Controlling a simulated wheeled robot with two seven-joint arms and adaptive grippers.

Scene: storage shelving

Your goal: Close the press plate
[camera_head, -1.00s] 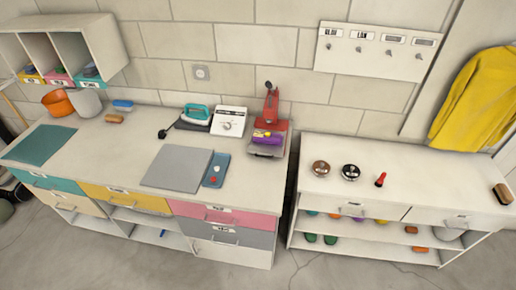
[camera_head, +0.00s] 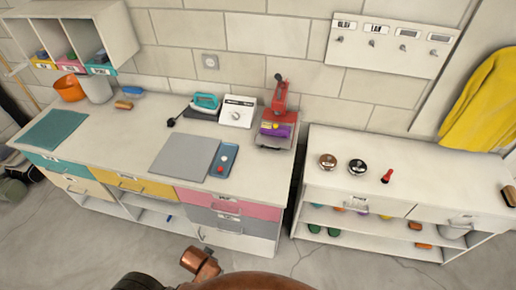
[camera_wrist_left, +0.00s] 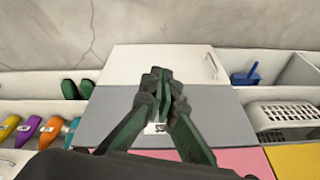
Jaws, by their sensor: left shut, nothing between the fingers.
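A red press (camera_head: 280,97) with an upright dark-tipped handle stands at the back right of the long counter. A purple and yellow item (camera_head: 275,129) lies at its front, over a grey base (camera_head: 272,142). I cannot tell clearly which part is its plate. My left gripper (camera_wrist_left: 160,75) shows in the left wrist view, dark green, shut and empty in front of the grey drawer fronts (camera_wrist_left: 215,118). It is not in the head view, where only a copper part of my arm shows at the bottom. My right gripper is not in view.
A grey board (camera_head: 185,156) and a blue device (camera_head: 223,160) lie on the counter before the press. A white dial box (camera_head: 237,112) and a teal iron (camera_head: 205,102) stand left of it. A lower shelf unit (camera_head: 440,180) stands to the right.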

